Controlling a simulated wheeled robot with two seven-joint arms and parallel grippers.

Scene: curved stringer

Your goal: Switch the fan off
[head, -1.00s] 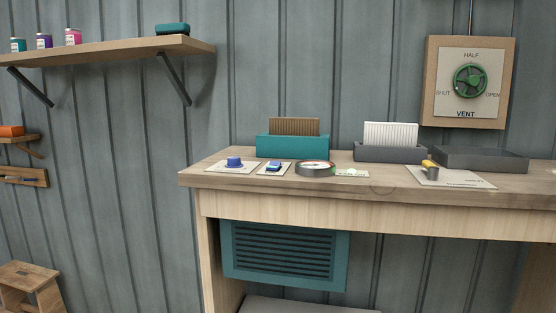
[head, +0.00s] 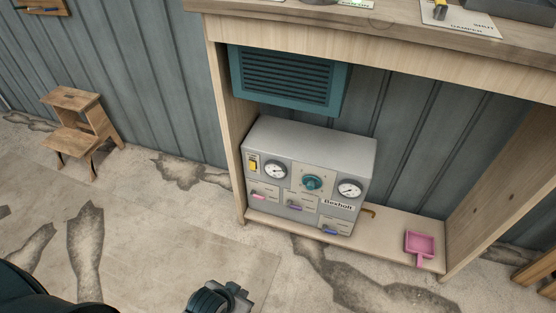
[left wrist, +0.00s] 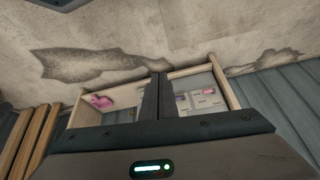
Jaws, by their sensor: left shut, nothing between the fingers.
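A grey machine (head: 310,165) marked Bexholt stands on the low shelf under the bench. Its front has a yellow switch (head: 253,166) at the upper left, a teal knob (head: 312,183) between two round gauges, and pink, purple and blue handles below. A teal louvred grille (head: 287,78) is on the wall above it. My left gripper (head: 238,297) is at the bottom of the head view, apart from the machine. Its fingers (left wrist: 159,92) are shut and empty in the left wrist view, hiding part of the machine (left wrist: 203,101). My right gripper is out of view.
A pink dustpan (head: 420,245) lies on the low shelf (head: 388,231), right of the machine. The bench top (head: 400,25) overhangs it, with side panels left and right. A wooden step stool (head: 82,125) stands at left. Bare floor lies in front.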

